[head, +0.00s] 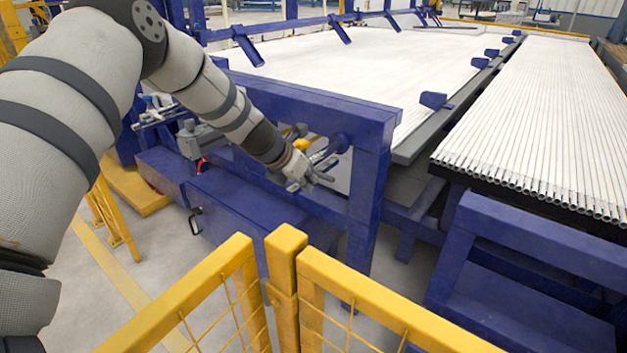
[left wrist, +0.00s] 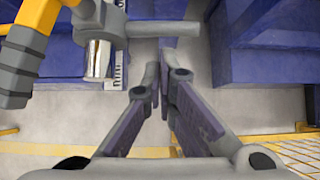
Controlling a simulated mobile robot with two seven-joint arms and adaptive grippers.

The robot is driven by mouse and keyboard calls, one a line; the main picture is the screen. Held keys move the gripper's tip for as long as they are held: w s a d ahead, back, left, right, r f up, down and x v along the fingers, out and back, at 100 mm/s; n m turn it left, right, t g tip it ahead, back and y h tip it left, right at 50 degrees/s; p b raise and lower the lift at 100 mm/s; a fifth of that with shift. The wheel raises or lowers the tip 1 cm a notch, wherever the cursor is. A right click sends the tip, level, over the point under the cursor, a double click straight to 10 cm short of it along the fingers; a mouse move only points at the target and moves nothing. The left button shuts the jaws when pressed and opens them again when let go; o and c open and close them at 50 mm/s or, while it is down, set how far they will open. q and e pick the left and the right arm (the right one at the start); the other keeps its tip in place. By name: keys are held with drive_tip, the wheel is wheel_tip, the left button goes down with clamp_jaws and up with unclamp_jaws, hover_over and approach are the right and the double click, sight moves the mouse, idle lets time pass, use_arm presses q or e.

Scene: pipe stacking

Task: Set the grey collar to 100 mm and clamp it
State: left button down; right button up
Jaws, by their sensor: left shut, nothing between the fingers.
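In the left wrist view the grey collar (left wrist: 98,24) sits around a chrome rod (left wrist: 97,58) at upper left. A grey cross-bar handle (left wrist: 165,29) extends right from the collar. A scale strip with dark marks (left wrist: 118,74) runs beside the rod; its numbers are not readable. A yellow lever (left wrist: 40,18) with a dark grey grip (left wrist: 20,66) is left of the collar. My left gripper (left wrist: 159,82) is shut and empty, its fingertips just below the cross-bar in the picture. In the head view my left gripper (head: 310,180) is by the blue frame post and partly hides the collar area.
The blue frame (head: 372,165) stands right beside my left gripper. A yellow mesh fence (head: 285,262) crosses the foreground. A rack of many pale pipes (head: 545,120) lies at right. A grey device (head: 190,140) is on the blue bench at left.

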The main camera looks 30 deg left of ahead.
use_arm(q)
drive_tip(key=shift+w, duration=0.6)
drive_tip(key=shift+w, duration=0.1)
